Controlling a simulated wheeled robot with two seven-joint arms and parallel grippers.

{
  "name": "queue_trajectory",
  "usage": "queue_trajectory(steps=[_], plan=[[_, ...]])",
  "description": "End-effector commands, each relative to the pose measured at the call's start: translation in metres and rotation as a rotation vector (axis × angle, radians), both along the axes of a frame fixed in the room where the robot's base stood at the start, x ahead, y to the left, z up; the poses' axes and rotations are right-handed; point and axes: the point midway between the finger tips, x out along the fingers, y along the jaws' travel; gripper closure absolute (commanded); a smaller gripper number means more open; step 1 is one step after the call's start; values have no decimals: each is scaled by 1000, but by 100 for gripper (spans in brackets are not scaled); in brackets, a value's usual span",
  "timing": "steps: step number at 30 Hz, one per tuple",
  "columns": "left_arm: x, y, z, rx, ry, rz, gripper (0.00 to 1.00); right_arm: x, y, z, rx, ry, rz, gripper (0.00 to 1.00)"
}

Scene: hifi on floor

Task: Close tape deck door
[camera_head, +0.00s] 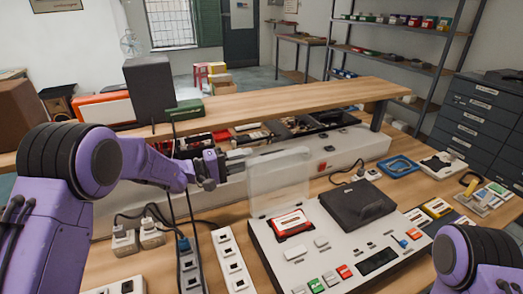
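The tape deck (330,262) is a pale panel lying on the wooden bench, with green, red, white and blue buttons. Its clear door (279,182) stands open, roughly upright, at the back left of the deck. A red and white cassette (289,222) shows at the foot of the door. A dark lid (358,204) lies on the deck to the right. My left gripper (238,160) is just left of the door's upper part. Its fingers point right and look apart, with nothing between them. Whether it touches the door is unclear. My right gripper is out of view.
A power strip (232,262) and plugs with cables (137,238) lie left of the deck. A long pale housing (345,152) runs behind it, below a raised wooden shelf (290,100). Several cassettes (437,208) and a blue tray (398,166) lie to the right.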

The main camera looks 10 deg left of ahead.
Motion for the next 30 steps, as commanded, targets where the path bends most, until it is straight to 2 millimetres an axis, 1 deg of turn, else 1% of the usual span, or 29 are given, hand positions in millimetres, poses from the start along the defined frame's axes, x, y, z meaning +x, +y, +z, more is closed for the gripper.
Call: queue_trajectory(steps=[1,3,7,11,18,20,21,22,30], plan=[[6,-10,3,1,1,-2,64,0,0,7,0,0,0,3],[14,-22,3,-1,1,-2,64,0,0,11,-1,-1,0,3],[26,-39,1,1,1,0,64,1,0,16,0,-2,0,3],[31,-45,1,-1,0,2,64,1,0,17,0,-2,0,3],[32,-46,0,0,0,3,64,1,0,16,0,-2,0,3],[32,-46,0,-1,-1,3,84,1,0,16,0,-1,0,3],[32,-46,0,-1,-1,2,97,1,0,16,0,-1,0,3],[32,-46,0,0,0,2,100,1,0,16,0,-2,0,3],[30,-47,0,1,3,2,100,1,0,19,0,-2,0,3]])
